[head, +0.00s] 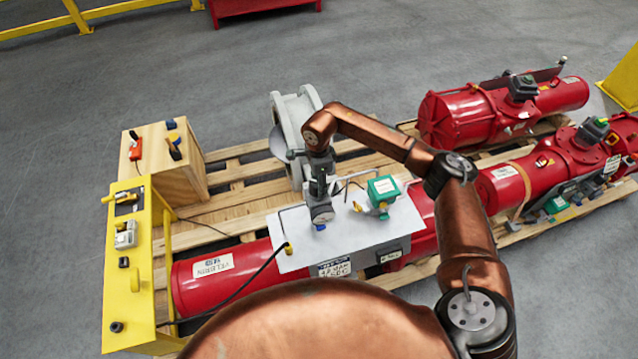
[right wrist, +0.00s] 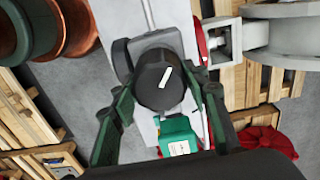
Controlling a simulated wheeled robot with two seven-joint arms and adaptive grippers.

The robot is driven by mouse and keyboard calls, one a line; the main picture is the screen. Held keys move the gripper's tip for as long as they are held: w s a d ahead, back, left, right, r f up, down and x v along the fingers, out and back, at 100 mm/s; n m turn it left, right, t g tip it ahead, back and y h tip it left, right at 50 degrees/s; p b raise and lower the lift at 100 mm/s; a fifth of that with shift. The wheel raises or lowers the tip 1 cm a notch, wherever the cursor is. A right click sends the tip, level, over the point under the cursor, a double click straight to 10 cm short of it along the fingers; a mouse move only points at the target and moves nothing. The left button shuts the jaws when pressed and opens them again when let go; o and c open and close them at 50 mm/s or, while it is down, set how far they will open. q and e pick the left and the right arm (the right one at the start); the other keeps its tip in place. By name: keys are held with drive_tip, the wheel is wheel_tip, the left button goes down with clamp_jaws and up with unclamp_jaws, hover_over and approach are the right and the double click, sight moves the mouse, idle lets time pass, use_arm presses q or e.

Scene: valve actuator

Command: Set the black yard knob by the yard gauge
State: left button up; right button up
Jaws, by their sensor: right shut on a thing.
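The black yard knob (right wrist: 152,84), a round cap with a white mark, sits on a grey block (right wrist: 158,45) in the right wrist view. My right gripper (right wrist: 163,92) has its two dark fingers on either side of the knob and is shut on it. In the head view my right gripper (head: 320,178) points down over the white plate and hides the knob. My left gripper is not in view.
A green box on a yellow-handled valve (head: 382,188) stands right of the gauge on the white plate (head: 350,240). A yellow panel (head: 135,290) and a wooden box (head: 185,170) stand at the left. Red cylinders (head: 470,112) lie on pallets at the right.

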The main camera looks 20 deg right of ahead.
drive_tip(key=shift+m, duration=0.3)
drive_tip(key=shift+m+b, duration=0.5)
drive_tip(key=shift+m, duration=0.1)
drive_tip(key=m+b, duration=0.1)
drive_tip(key=m, duration=0.2)
drive_tip(key=shift+m, duration=0.3)
drive_tip(key=m, duration=0.2)
drive_tip(key=shift+m+b, duration=0.3)
drive_tip(key=shift+b, duration=0.1)
drive_tip(key=shift+m, duration=1.8)
drive_tip(key=o, duration=1.2)
drive_tip(key=shift+s, duration=0.1)
drive_tip(key=shift+c, duration=0.2)
drive_tip(key=shift+a, duration=0.1)
